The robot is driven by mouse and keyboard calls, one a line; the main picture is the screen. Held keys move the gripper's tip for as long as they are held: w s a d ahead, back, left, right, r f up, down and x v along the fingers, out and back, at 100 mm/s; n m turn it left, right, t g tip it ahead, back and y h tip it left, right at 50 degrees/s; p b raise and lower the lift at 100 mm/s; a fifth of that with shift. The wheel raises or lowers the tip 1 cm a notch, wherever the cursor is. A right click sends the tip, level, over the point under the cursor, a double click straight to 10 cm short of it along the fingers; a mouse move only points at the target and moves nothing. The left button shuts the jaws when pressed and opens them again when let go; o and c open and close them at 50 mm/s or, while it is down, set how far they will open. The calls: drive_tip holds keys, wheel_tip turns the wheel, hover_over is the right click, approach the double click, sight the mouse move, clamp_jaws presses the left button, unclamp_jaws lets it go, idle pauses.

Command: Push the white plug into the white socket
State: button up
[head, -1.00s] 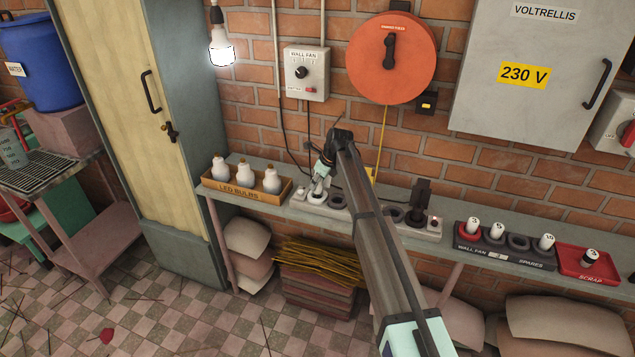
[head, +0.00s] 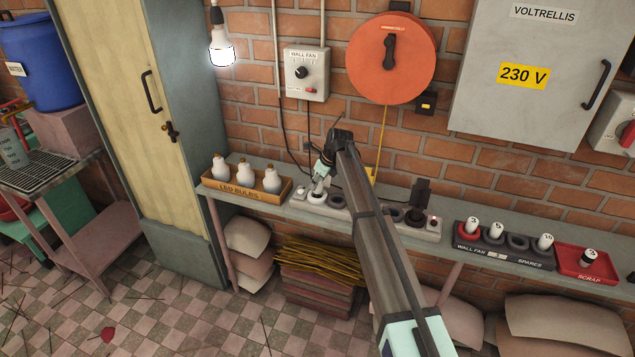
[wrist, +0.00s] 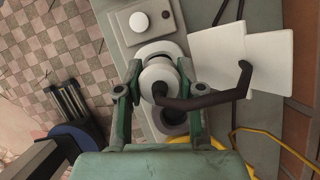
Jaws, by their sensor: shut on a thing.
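The white plug (wrist: 159,76) is between the two green fingers of my gripper (wrist: 156,92), which is shut on it. A dark cord runs from the plug to the right in the wrist view. The white socket (wrist: 157,50) shows as a pale round rim just beyond the plug, partly covered by it. I cannot tell how deep the plug sits in it. In the head view my gripper (head: 320,181) is low over the left part of the grey socket strip (head: 299,203), and its fingers hide most of the plug.
A dark empty socket (wrist: 174,117) lies beside the plug. A black plug (head: 420,194) stands farther right on the strip. The LED bulb box (head: 240,193) is left, and the spares tray (head: 505,257) is right. White cards (wrist: 218,57) and a yellow cord (wrist: 262,133) lie nearby.

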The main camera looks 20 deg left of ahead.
drive_tip(key=shift+f, duration=1.45)
idle(0.3)
drive_tip(key=o, duration=1.2)
drive_tip(key=shift+r, duration=0.1)
